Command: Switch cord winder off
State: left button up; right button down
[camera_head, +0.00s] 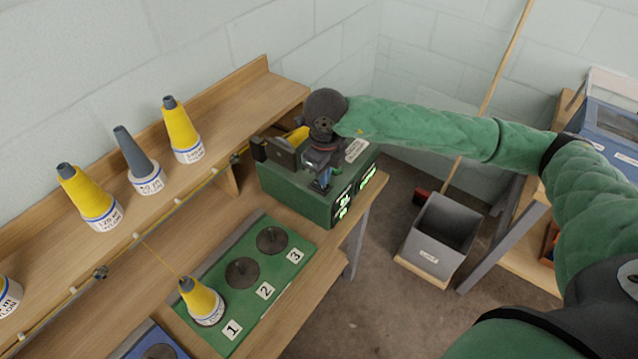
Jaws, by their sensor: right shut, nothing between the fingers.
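The cord winder is a dark green box (290,200) at the right end of the wooden bench. A yellow spool part and dark bracket sit on its top left, and green lit displays (368,178) show on its right side. My right gripper (322,184) is over the winder's top near its front edge, pointing down. Its fingers are shut with nothing between them. The wrist hides part of the winder's top, and I cannot make out the switch or whether the fingertips touch it. My left gripper is not in view.
A green mat (218,271) with numbered spots holds a yellow cone (202,300) at spot 1. Several cones stand on the back shelf (230,126), with yellow cord running along its front. A grey bin (440,234) stands right of the bench.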

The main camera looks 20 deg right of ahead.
jog(key=shift+f+b, duration=0.95)
jog(key=shift+b, duration=0.05)
dwell(0.9)
jog(key=shift+r, duration=0.15)
jog(key=shift+r+p, duration=0.55)
jog(key=shift+r, duration=2.85)
